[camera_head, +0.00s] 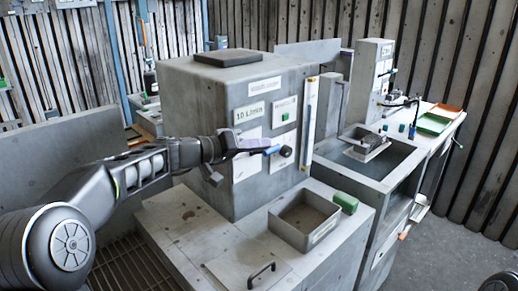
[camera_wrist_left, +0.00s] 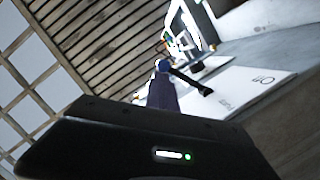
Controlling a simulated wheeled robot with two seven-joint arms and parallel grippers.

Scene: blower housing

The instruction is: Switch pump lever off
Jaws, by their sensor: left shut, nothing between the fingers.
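The pump lever is a black handle with a round end (camera_head: 286,151) on the front face of the grey blower housing (camera_head: 190,115). In the left wrist view the black lever (camera_wrist_left: 190,80) sticks out from a white plate (camera_wrist_left: 255,85) that bears the word "On". My left gripper (camera_head: 272,150) is shut and empty, its blue tip close to the lever's left side. In the wrist view the tip (camera_wrist_left: 162,68) overlaps the lever's near end, and I cannot tell whether they touch. My right gripper is not in view.
An open grey tray (camera_head: 305,222) and a green block (camera_head: 345,202) sit on the bench below the panel. A metal handle (camera_head: 262,272) is on the bench's front lid. A sink-like basin (camera_head: 370,155) and green and orange trays (camera_head: 432,124) stand at right.

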